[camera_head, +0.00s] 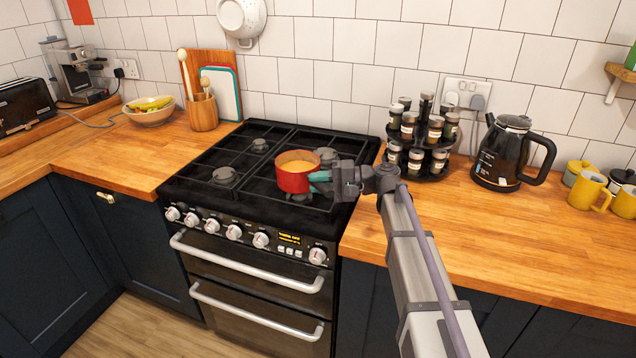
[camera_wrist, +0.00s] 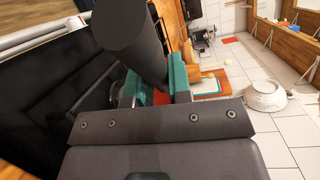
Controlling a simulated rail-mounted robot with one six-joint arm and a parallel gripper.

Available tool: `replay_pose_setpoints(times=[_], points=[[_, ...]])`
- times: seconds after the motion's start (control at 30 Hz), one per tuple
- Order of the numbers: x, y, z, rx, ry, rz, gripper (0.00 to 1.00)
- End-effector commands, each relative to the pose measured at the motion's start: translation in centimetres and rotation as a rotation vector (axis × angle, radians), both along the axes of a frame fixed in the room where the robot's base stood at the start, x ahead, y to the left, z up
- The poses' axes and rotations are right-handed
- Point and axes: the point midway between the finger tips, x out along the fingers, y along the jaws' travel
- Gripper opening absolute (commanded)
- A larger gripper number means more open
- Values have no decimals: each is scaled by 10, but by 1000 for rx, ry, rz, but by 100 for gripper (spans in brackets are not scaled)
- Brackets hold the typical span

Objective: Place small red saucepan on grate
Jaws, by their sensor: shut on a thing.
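The small red saucepan (camera_head: 294,181) is upright over the right part of the cooker's grate (camera_head: 260,203) in the head view, with something yellowish inside. I cannot tell whether its base touches the grate. My gripper (camera_head: 322,178) reaches in from the right, beside the pan, and is shut on its handle. In the wrist view the teal fingers of my gripper (camera_wrist: 157,80) close around the dark handle (camera_wrist: 132,38), which hides most of the pan. Only a bit of red pan (camera_wrist: 160,97) shows between the fingers.
A spice rack (camera_head: 418,145) and a black kettle (camera_head: 505,155) stand on the right worktop. A utensil pot (camera_head: 203,113) and a fruit bowl (camera_head: 149,114) stand on the left. The left burners are clear. A colander (camera_head: 241,18) hangs on the tiled wall.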

Motion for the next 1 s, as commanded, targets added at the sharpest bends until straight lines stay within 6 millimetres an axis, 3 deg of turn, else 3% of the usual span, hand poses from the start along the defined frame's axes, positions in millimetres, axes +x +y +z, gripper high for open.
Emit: replay_pose_setpoints(times=[0.5, 0.53, 0.6, 0.83, 1.0], points=[[0, 0, -11, 1, -1, 0, 0], [0, 0, -10, 1, -1, 0, 21], [0, 0, -10, 1, -1, 0, 28], [0, 0, -10, 0, 0, 0, 49], [0, 0, -10, -1, 1, 0, 49]])
